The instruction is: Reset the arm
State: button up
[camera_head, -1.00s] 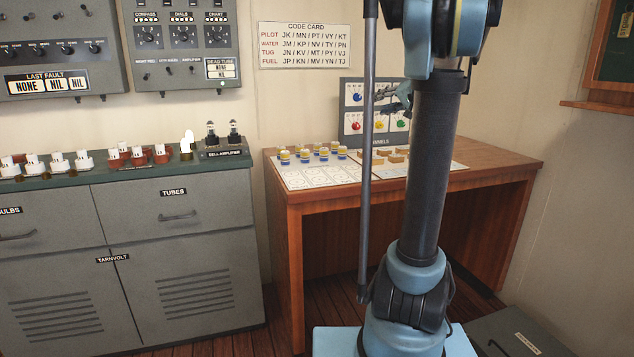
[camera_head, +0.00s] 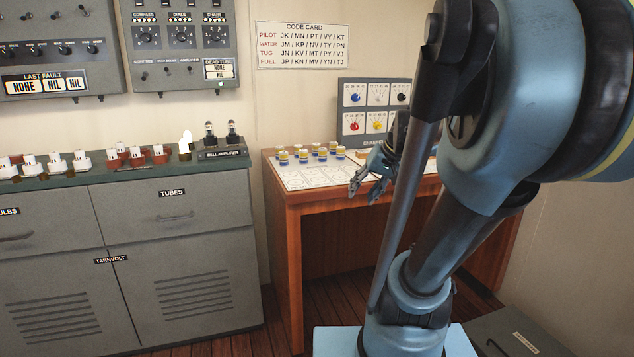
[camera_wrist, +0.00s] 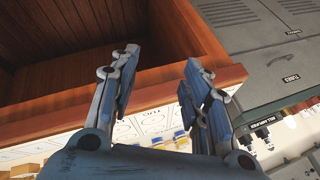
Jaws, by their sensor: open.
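My gripper (camera_head: 368,180) is open and empty. In the head view it hangs by the front edge of the wooden desk (camera_head: 292,196), above or just in front of it; I cannot tell the exact gap. In the wrist view the two fingers of my gripper (camera_wrist: 160,90) stand apart with nothing between them, and the desk's front edge (camera_wrist: 75,112) shows behind them. My arm crosses the right half of the head view and hides part of the desk.
Blue-and-yellow round pieces (camera_head: 320,152) stand on white sheets (camera_head: 300,178) on the desk. A panel with coloured knobs (camera_head: 366,103) stands at its back. A grey cabinet (camera_head: 200,262) with white and red-based bulbs (camera_head: 56,163) stands left. Floor shows between cabinet and desk.

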jog(key=s+d+f+g+h, duration=0.2)
jog(key=s+d+f+h, duration=0.2)
jog(key=s+f, duration=0.9)
jog(key=shift+s+d+f, duration=0.4)
jog(key=shift+s+d, duration=0.2)
jog(key=shift+s, duration=0.55)
jog(key=shift+w+f, duration=0.2)
jog(key=shift+w, duration=0.25)
jog(key=shift+c, duration=0.5)
